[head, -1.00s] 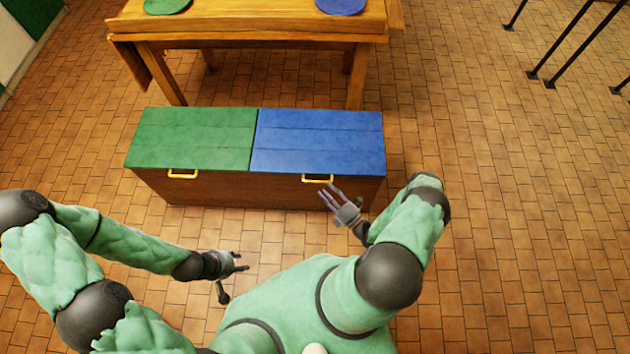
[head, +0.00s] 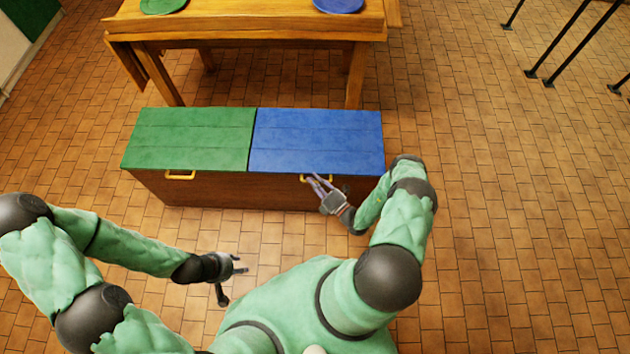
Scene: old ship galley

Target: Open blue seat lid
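The blue seat lid (head: 318,141) lies flat and closed on the right half of a brown wooden bench box (head: 240,193). A yellow handle (head: 331,180) sits at its front edge. My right gripper (head: 317,181) is at this handle, its fingers pointing at the box front and overlapping the handle in the head view. The fingers look slightly apart; I cannot tell whether they touch the handle. My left gripper (head: 234,281) is open and empty, low in front of the bench, away from it.
A green lid (head: 190,138) with its own yellow handle (head: 180,176) covers the left half of the bench. A wooden table (head: 245,28) with a green plate (head: 163,5) and a blue plate (head: 338,4) stands behind. Black metal legs (head: 560,45) stand at the far right.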

